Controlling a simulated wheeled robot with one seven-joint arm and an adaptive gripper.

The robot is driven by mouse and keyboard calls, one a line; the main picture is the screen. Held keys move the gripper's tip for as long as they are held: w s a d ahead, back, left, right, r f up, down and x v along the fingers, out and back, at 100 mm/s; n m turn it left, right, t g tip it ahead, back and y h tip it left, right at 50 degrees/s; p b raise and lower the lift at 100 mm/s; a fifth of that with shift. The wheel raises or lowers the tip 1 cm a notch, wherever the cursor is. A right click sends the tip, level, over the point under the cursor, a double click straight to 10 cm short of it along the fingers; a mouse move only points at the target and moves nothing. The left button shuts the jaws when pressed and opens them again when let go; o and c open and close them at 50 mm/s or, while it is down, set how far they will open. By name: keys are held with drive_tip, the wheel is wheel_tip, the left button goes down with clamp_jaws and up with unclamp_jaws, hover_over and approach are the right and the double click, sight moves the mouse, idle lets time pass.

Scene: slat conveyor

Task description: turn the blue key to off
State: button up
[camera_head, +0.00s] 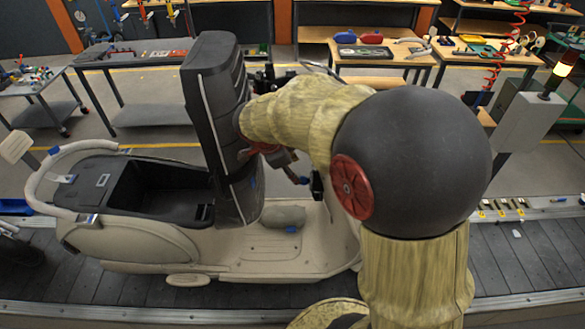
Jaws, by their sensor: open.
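A cream scooter (185,240) stands on the conveyor with its tall black seat (215,85) raised upright and its storage well (165,185) open. A small blue piece (303,180) shows near the scooter's front, beside my gripper. I cannot tell whether it is the blue key. My gripper (295,170) is small, dark and partly hidden behind my sleeved arm, just right of the raised seat. It looks open, with nothing seen in it. My arm hides most of the scooter's front and handlebar area, so the key's position cannot be read.
The dark slat conveyor (530,255) runs across the view. A grey post box with a lit lamp (562,69) stands at the right. Workbenches (372,58) with tools line the back. Small parts (503,208) lie along the conveyor's far edge at right. Grey floor lies between.

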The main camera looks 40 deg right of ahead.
sight(307, 181)
drive_tip(key=shift+p+x, duration=0.55)
drive_tip(key=shift+x, duration=3.3)
drive_tip(key=shift+c, duration=1.1)
clamp_jaws()
drive_tip(key=c, duration=0.5)
unclamp_jaws()
drive_tip(key=c, duration=0.3)
